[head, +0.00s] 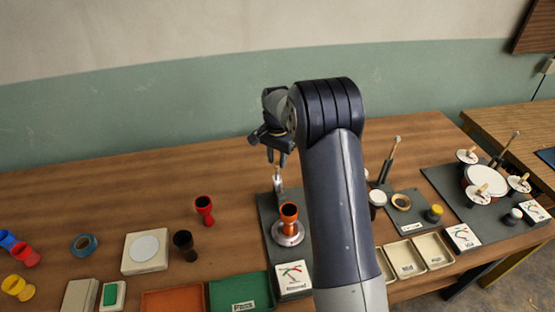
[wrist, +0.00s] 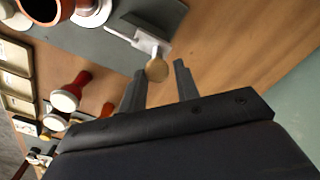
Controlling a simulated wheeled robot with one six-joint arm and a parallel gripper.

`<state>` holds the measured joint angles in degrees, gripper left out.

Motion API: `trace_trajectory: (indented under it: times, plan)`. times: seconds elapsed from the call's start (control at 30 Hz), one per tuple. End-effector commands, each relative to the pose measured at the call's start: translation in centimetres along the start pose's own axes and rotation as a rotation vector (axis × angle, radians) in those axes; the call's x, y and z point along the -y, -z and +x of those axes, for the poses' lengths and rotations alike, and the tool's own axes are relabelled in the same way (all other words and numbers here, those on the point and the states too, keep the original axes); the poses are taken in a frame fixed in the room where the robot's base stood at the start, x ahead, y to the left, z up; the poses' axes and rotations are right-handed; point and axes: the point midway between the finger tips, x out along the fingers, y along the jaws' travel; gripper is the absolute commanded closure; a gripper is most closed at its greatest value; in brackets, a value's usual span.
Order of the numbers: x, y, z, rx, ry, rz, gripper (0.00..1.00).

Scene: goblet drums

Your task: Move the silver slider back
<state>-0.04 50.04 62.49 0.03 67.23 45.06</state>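The silver slider (head: 278,183) sits at the back end of a dark grey board (head: 266,238), behind an orange goblet drum (head: 289,213) on a round silver base (head: 288,238). In the wrist view the slider (wrist: 124,36) is a pale metal piece with a round wooden knob (wrist: 157,69). My gripper (head: 275,160) is over the slider's knob end in the head view. In the wrist view my gripper (wrist: 159,72) is open, and the knob shows between the fingertips. I cannot tell whether either finger touches it.
A second grey board to the right holds a white-topped drum (head: 377,198) and an upright stick (head: 390,162). Trays line the front. The table behind the slider is clear.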

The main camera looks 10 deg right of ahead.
Motion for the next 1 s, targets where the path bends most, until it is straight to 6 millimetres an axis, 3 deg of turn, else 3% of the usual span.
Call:
trace_trajectory:
  times: [0.2,0.53,0.67,1.0]
  plan:
    - [0.0,0.0,-0.1,-0.001,0.000,-0.001,0.54]
    - [0.0,0.0,-0.5,0.000,0.000,-0.001,0.53]
    - [0.0,0.0,-2.3,-0.002,0.002,-0.001,0.53]
    - [0.1,0.0,-8.9,-0.002,0.002,-0.001,0.53]
